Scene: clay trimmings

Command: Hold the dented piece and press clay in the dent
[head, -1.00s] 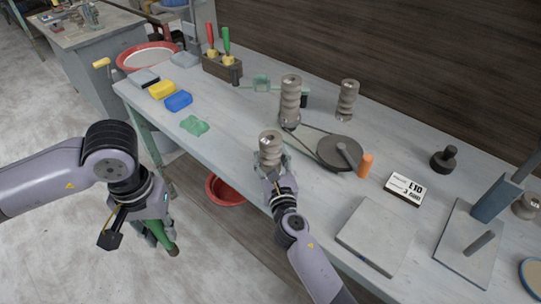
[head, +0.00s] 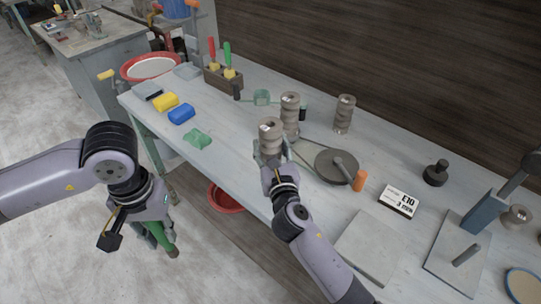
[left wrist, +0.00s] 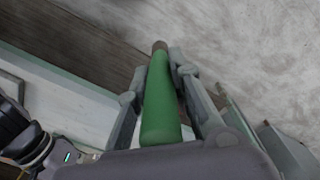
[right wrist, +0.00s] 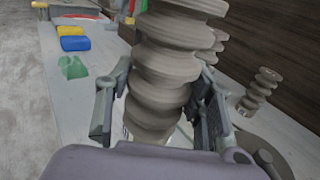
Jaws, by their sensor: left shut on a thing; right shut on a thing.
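My right gripper (head: 270,160) is shut around a grey-brown ribbed clay piece (head: 270,137), held upright by its lower part at the bench's front edge. The piece fills the middle of the right wrist view (right wrist: 165,70); I cannot make out a dent on it. My left gripper (head: 158,238) is low in front of the bench, shut on a green-handled tool (left wrist: 160,105). The tool's dark end shows at the top of the left wrist view; its tip is unclear. Two similar ribbed pieces stand behind, one close (head: 290,110) and one farther right (head: 344,112).
On the bench (head: 245,190) lie a yellow block (head: 166,102), a blue block (head: 181,114) and a green lump (head: 197,138). A dark disc (head: 330,167), an orange cylinder (head: 360,181) and a label card (head: 399,201) are to the right. A red basin (head: 224,200) sits below.

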